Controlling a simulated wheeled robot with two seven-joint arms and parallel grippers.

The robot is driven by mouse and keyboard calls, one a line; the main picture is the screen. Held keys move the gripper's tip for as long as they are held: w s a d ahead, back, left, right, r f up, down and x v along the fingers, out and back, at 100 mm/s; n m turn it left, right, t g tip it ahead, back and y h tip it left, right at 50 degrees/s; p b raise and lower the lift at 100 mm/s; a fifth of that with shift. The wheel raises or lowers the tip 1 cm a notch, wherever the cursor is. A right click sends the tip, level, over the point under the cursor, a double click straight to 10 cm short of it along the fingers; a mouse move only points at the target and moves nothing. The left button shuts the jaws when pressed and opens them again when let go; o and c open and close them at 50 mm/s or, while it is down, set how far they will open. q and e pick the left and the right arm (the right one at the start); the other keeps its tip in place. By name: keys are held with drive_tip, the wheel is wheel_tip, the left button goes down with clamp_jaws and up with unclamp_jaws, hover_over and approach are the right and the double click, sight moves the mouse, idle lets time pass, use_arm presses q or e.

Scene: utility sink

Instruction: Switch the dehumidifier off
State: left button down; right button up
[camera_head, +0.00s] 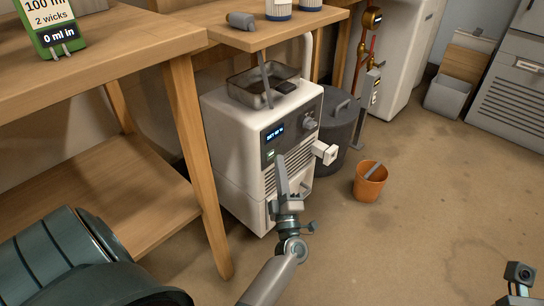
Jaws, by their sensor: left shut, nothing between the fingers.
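The dehumidifier is a white box (232,135) standing on the floor beside the wooden bench. Its dark front panel has a lit blue-white display (275,132), a small green-lit button (270,154) and a grey knob (310,123) at the right. My left gripper (281,160) is shut and empty, pointing up in front of the panel. Its tip is just right of and slightly below the green button; I cannot tell whether it touches the front. It hides part of the grille. Part of my right arm's end (519,275) shows at the bottom right corner; its fingers are unclear.
A metal tray (245,92) with a dark item sits on the dehumidifier. A white spout (326,152) juts from its right side. A grey lidded bin (342,112) stands behind, and an orange bucket (370,186) to the right. Wooden bench legs (200,170) stand left.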

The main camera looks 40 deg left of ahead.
use_arm(q)
drive_tip(key=shift+a, duration=0.6)
idle(0.9)
drive_tip(key=shift+d+p, duration=0.1)
drive_tip(key=shift+p, duration=0.2)
drive_tip(key=shift+d, duration=0.5)
drive_tip(key=shift+d, duration=0.15)
drive_tip(key=shift+s+d+p, duration=0.15)
drive_tip(key=shift+d+p, duration=0.1)
drive_tip(key=shift+d, duration=1.2)
drive_tip(key=shift+s+d+p, duration=0.1)
drive_tip(key=shift+d+p, duration=0.15)
drive_tip(key=shift+d, duration=1.15)
